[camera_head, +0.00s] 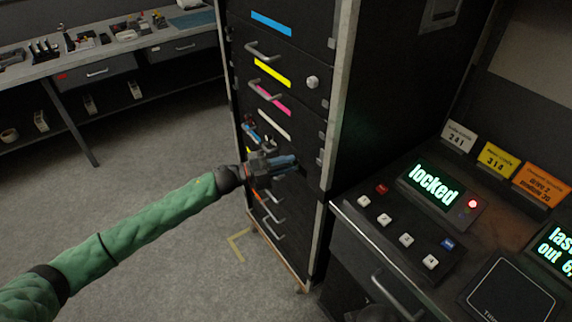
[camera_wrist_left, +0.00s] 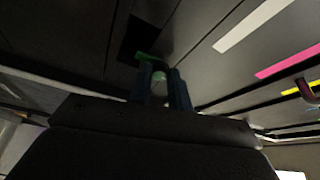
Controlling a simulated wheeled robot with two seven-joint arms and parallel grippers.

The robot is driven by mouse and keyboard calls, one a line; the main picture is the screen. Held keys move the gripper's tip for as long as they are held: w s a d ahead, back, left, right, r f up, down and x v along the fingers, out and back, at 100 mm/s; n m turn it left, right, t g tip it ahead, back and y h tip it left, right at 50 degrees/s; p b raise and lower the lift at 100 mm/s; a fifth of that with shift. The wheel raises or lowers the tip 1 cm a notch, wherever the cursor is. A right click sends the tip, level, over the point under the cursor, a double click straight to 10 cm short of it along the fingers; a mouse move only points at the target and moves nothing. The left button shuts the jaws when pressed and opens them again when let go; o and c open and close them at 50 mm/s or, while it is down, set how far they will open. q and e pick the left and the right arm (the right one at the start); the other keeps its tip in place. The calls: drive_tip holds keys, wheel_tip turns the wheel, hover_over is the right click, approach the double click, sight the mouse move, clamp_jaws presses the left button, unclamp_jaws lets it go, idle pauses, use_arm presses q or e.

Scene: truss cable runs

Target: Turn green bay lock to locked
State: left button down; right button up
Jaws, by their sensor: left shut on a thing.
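My left gripper (camera_head: 294,161) is at the front of the dark drawer cabinet (camera_head: 345,140), below the white-striped drawer. In the left wrist view its two dark blue fingers (camera_wrist_left: 161,84) are shut on a small pale green knob (camera_wrist_left: 159,76), which I take as the green bay lock. A green piece (camera_wrist_left: 148,57) shows just beyond the fingertips. In the head view my gripper hides the knob and the green stripe. The knob's turned position cannot be read. My right gripper is not in view.
Drawers with blue (camera_head: 271,23), yellow (camera_head: 272,73), pink and white stripes lie above, with protruding bar handles and a round knob (camera_head: 312,82). A console at right has a display (camera_head: 432,187) reading "locked" beside a red light. Open floor (camera_head: 150,150) lies left.

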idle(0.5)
use_arm(q)
drive_tip(key=c, duration=1.3)
unclamp_jaws()
drive_tip(key=shift+s+a+f, duration=0.1)
drive_tip(key=shift+a+f, duration=0.05)
drive_tip(key=shift+a, duration=0.2)
drive_tip(key=b+v, duration=0.2)
drive_tip(key=v, duration=0.5)
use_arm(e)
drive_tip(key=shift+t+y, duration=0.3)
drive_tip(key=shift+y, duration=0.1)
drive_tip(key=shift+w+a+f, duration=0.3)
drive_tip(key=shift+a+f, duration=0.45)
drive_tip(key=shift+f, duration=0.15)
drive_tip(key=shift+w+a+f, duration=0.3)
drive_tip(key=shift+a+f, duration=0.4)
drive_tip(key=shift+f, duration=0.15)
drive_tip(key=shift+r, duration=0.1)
